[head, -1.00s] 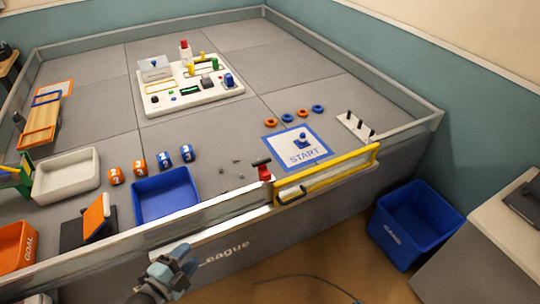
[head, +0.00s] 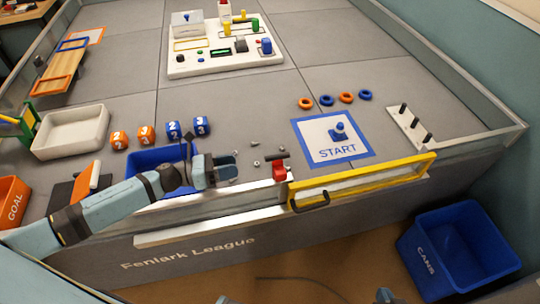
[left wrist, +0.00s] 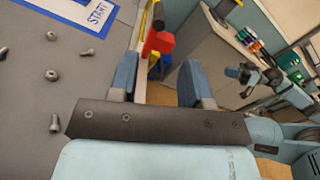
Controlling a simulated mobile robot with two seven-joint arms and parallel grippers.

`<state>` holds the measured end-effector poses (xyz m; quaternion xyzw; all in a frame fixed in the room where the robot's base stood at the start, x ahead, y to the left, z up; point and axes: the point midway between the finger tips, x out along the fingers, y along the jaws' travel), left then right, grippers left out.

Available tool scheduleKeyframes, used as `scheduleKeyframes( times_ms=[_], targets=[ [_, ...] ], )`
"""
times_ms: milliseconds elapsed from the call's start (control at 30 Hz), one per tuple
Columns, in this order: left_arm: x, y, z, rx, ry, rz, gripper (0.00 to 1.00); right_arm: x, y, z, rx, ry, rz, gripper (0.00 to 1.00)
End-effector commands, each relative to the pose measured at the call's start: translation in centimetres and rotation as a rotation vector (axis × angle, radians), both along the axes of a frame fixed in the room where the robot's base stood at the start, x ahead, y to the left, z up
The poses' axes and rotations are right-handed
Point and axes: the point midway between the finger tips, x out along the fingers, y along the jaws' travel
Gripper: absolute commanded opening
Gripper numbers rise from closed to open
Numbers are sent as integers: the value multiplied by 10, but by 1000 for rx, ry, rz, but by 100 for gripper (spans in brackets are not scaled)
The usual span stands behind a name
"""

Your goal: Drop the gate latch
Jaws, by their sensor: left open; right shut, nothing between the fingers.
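The gate latch (head: 280,172) is a red piece with a black bar on top, on the wall beside the left end of the yellow gate (head: 362,181). The gate stands in line with the wall and has a black handle. My left gripper (head: 236,167) is open and empty, just left of the latch and apart from it. In the left wrist view the red latch (left wrist: 158,38) shows beyond the gap between the fingers (left wrist: 157,84). My right gripper (left wrist: 240,74) shows small in the left wrist view, shut and empty, away from the latch.
Small screws and nuts (head: 255,163) lie on the arena floor near my left gripper. A blue tray (head: 150,158) is partly behind my left arm. A START mat (head: 333,150) lies behind the gate. A blue cans bin (head: 455,250) stands outside at right.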

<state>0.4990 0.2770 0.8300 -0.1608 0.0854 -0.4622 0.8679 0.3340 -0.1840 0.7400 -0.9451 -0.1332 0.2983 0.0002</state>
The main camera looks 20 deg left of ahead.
Motion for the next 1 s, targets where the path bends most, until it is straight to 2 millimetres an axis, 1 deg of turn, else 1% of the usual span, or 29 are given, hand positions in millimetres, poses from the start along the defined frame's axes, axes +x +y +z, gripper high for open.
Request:
scheduleKeyframes(
  times_ms=[33,200,300,433,633,933,967,1000],
  targets=[
    [8,-10,2,-3,-3,0,44,-2,0,0,0,5,-1,0],
    [28,-41,2,-3,-1,1,44,-3,0,1,2,10,-2,0],
    [40,-57,2,-4,0,1,44,-1,-1,3,1,8,-4,0],
    [50,-74,2,-4,1,1,44,1,-2,4,0,7,-6,0],
    [59,-87,1,-3,2,2,44,2,-4,3,-2,8,-5,0],
    [60,-89,0,-3,2,3,44,2,-5,1,-6,8,-3,0],
    [60,-89,0,-3,2,3,40,2,-5,1,-6,8,-3,0],
    [60,-89,0,-3,2,3,30,3,-5,1,-6,8,-3,0]
  ],
)
